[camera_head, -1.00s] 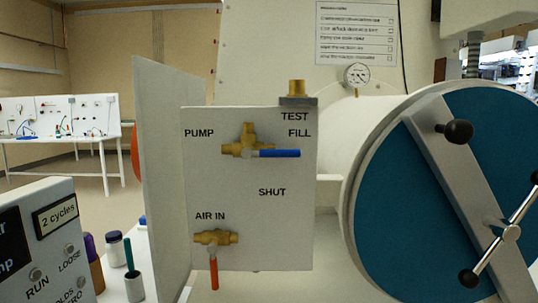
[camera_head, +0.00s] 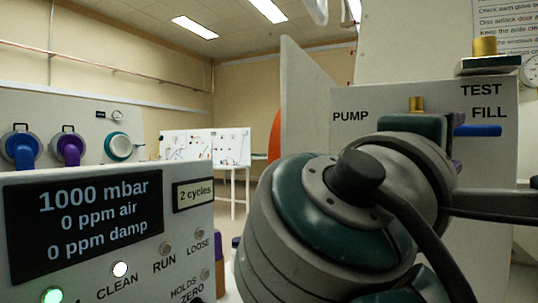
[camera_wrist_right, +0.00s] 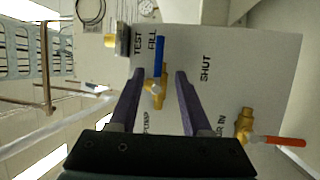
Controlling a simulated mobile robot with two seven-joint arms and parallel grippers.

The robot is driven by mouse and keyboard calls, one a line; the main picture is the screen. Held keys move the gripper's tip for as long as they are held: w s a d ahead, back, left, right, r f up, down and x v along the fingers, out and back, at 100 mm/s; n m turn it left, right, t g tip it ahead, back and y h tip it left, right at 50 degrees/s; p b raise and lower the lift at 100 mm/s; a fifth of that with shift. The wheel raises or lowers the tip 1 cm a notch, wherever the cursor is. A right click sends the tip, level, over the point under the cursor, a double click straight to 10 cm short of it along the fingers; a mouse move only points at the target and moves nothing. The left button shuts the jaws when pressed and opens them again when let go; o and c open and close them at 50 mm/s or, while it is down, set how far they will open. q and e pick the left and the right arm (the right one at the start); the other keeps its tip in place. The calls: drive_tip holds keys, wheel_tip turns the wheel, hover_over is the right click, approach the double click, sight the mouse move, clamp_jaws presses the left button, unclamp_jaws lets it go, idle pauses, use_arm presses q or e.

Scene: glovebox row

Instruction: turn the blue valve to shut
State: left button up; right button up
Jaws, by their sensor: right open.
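The blue valve handle (camera_head: 478,130) points right beneath the FILL label on the white panel. Its brass body is mostly hidden behind my right arm in the head view. The right wrist view shows the blue handle (camera_wrist_right: 159,55) and the brass body (camera_wrist_right: 155,90). The SHUT label (camera_wrist_right: 205,68) lies to the side of the valve. My right gripper (camera_wrist_right: 160,74) is open, its purple fingers on either side of the valve in the picture. Whether they touch it, I cannot tell. My left gripper is not in view.
A red-handled AIR IN valve (camera_wrist_right: 247,125) sits on the same panel. A brass fitting (camera_head: 485,46) stands on top. A readout box (camera_head: 85,215) showing 1000 mbar stands at the left. A thin upright board (camera_head: 303,105) is beside the panel.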

sight(469, 132)
drive_tip(key=p+x, duration=0.2)
drive_tip(key=x, duration=0.6)
drive_tip(key=shift+d+r, duration=0.2)
drive_tip(key=shift+r, duration=0.05)
drive_tip(key=shift+w+d, duration=0.4)
drive_tip(key=shift+d, duration=0.2)
drive_tip(key=c, duration=0.7)
clamp_jaws()
